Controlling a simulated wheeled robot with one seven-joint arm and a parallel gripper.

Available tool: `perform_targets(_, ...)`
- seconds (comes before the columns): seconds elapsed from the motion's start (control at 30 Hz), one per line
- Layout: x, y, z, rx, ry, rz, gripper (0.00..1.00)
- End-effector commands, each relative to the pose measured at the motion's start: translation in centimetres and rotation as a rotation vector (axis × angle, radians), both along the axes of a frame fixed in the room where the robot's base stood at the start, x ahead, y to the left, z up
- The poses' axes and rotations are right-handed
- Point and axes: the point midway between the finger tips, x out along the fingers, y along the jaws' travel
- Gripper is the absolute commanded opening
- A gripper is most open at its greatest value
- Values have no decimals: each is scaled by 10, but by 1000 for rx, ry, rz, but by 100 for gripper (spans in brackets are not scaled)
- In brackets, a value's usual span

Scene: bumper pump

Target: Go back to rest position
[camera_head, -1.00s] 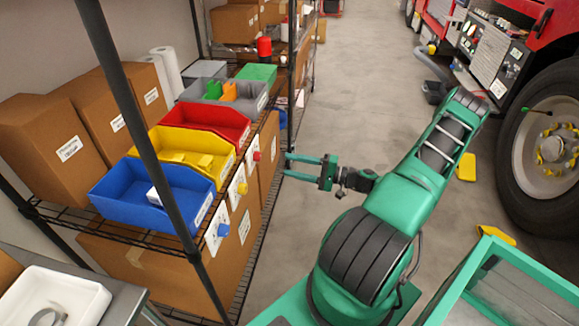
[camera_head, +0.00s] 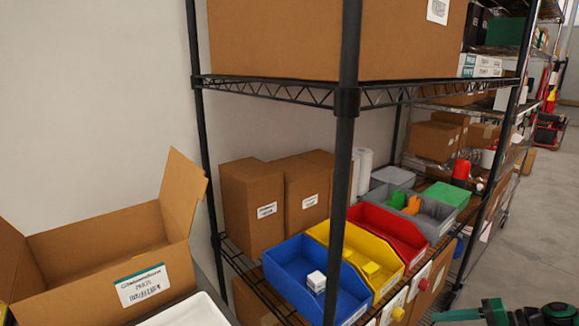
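My gripper (camera_head: 455,316) shows only in part at the bottom right of the head view. One green finger points left, and the rest is cut off by the frame edge, so I cannot tell whether it is open or shut. No held thing is visible. It is to the right of the shelf, apart from the bins as seen here.
The rack's lower shelf carries a blue bin (camera_head: 292,271), a yellow bin (camera_head: 388,272), a red bin (camera_head: 400,236) and a grey bin (camera_head: 436,223). Cartons (camera_head: 251,200) stand behind them. An open carton (camera_head: 95,240) is at the left. Bare floor (camera_head: 535,215) lies at the right.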

Motion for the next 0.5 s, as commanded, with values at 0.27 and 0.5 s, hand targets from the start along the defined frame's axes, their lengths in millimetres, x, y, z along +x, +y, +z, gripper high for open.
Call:
perform_targets(0.27, -33, 11, 29, -250, 173, 162, 47)
perform_targets(0.5, -62, 12, 66, -453, 294, 234, 47)
